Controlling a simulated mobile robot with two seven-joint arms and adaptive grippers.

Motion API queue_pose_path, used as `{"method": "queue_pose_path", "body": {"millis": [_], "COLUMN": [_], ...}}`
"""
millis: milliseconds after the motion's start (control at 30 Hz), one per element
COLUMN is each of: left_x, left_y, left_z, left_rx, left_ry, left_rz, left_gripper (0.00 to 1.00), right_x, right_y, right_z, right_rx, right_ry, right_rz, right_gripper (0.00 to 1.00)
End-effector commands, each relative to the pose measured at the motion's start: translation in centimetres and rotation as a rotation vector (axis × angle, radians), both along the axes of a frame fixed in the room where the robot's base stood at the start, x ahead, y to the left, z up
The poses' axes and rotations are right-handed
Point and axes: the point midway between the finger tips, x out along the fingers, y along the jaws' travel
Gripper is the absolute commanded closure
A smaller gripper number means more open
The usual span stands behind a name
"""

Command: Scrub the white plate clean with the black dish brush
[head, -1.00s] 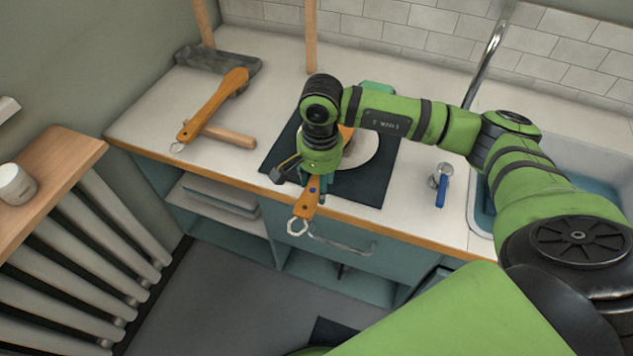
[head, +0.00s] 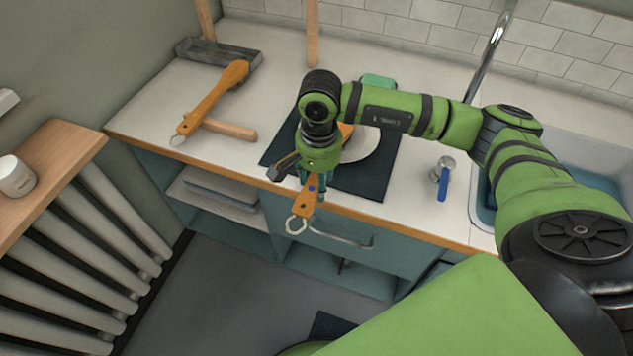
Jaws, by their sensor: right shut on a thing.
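The white plate (head: 366,148) lies on a dark mat (head: 372,184) on the counter, and my right arm covers much of it. My right gripper (head: 312,184) is over the mat's near left part, pointing down. It is shut on a brush with an orange-brown handle (head: 304,202), not black where it shows. The handle's ring end sticks out past the counter's front edge. A bit of orange shows beyond the gripper, over the plate. The bristles are hidden, so I cannot tell whether they touch the plate. My left gripper is not in view.
Another orange-handled tool (head: 213,98) lies at the left across a wooden-handled one (head: 230,129). A grey broom-like head (head: 205,50) is behind them. A green block (head: 378,81) is behind the plate. A blue-handled tool (head: 443,182) lies near the sink (head: 482,214).

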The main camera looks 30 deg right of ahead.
Motion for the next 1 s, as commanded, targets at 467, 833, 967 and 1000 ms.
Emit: {"method": "queue_pose_path", "body": {"millis": [467,833,967,1000], "left_x": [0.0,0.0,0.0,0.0], "left_y": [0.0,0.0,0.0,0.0], "left_z": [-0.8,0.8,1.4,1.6], "left_rx": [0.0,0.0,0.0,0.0], "left_ry": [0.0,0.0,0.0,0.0], "left_rz": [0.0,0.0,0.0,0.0], "left_gripper": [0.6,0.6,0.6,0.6], "right_x": [0.9,1.0,1.0,1.0], "right_y": [-1.2,-1.2,-1.1,-1.1], "right_z": [0.0,3.0,4.3,4.7], "right_rx": [-0.001,-0.001,0.0,0.0], "right_ry": [-0.001,-0.005,-0.003,-0.004], "right_rz": [-0.003,-0.004,-0.003,-0.003], "right_gripper": [0.89,0.89,0.89,0.89]}}
